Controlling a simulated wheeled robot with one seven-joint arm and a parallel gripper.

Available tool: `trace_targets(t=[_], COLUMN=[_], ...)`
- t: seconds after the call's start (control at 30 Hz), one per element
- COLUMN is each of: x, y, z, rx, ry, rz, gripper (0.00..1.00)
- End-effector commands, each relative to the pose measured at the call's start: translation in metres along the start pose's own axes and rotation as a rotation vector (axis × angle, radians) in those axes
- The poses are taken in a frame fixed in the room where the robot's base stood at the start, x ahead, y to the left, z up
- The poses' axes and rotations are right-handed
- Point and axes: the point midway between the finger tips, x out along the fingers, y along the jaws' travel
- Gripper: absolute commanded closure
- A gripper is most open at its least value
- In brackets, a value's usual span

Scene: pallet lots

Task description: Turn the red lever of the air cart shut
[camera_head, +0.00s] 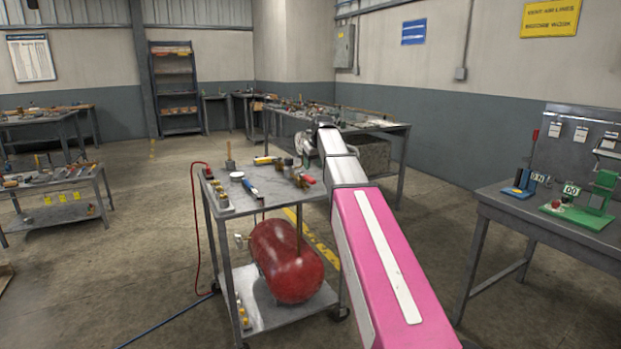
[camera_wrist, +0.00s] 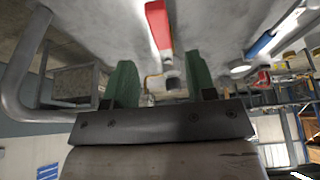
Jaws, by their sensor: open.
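The red lever (camera_head: 307,181) is at the right edge of the air cart's top (camera_head: 262,200), by brass fittings. In the wrist view, the red lever (camera_wrist: 158,28) runs up from a pale metal valve body (camera_wrist: 170,82). My gripper (camera_wrist: 161,75) is open, its two green fingers on either side of the valve body and below most of the lever in the picture. I see no clear contact; the exact gap cannot be told.
A red tank (camera_head: 286,262) sits on the cart's lower shelf. A blue-handled tool (camera_head: 251,188) and a white disc (camera_head: 236,175) lie on top. A red hose (camera_head: 196,230) hangs at left. Workbenches stand behind and at right (camera_head: 500,205); floor at left is partly clear.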

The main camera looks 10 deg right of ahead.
Motion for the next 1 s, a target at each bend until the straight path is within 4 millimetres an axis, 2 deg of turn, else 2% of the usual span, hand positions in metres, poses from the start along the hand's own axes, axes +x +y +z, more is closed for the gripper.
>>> trace_targets(t=[0.2, 0.4, 0.6, 0.83, 0.87, 1.0], x=[0.040, 0.063, 0.071, 0.071, 0.071, 0.071], y=[0.000, 0.000, 0.000, 0.000, 0.000, 0.000], z=[0.000, -0.001, 0.000, 0.000, 0.000, 0.000], rx=[0.000, 0.000, 0.000, 0.000, 0.000, 0.000], ry=[-0.002, -0.001, 0.000, 0.000, 0.000, 0.000], rz=[0.000, 0.000, 0.000, 0.000, 0.000, 0.000], gripper=[0.49, 0.49, 0.49, 0.49, 0.55, 1.00])
